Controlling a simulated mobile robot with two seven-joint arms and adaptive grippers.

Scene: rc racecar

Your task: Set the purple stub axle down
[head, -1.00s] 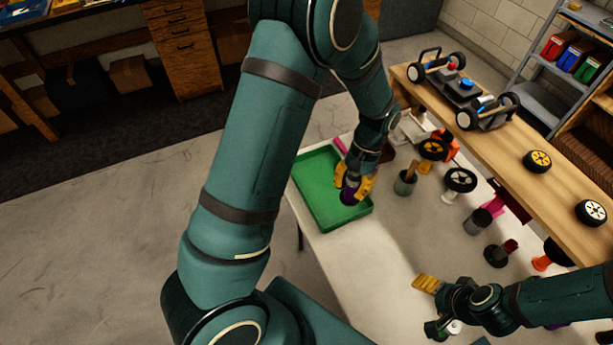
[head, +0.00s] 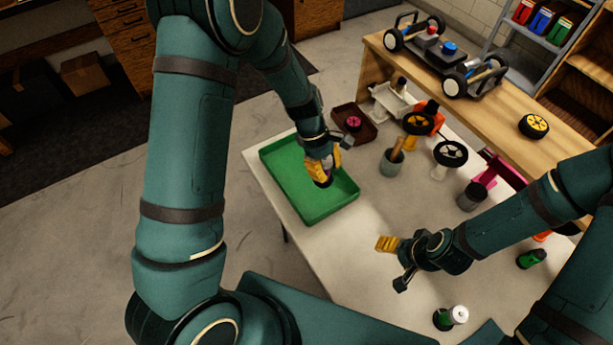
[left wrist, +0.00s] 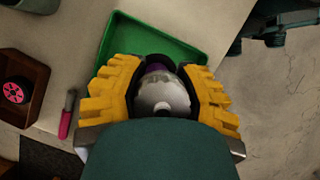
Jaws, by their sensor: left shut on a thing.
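The purple stub axle (left wrist: 156,67) is between the yellow fingers of my left gripper (head: 322,168). In the head view only a small dark part of it shows below the fingers. The left gripper is shut on it, over the right part of the green tray (head: 283,182). In the left wrist view the tray (left wrist: 122,33) lies behind the axle. I cannot tell whether the axle touches the tray floor. A silver rounded part (left wrist: 162,96) sits between the fingers. My right gripper (head: 392,264) is open and empty above the white table (head: 350,270), right of the tray.
A dark red bin (head: 342,134) with a pink wheel is behind the tray. A grey cup (head: 392,162), wheels on stands and bottles stand to the right. A wooden bench (head: 500,125) holds the car chassis (head: 445,58). A pink marker (left wrist: 67,115) lies beside the tray.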

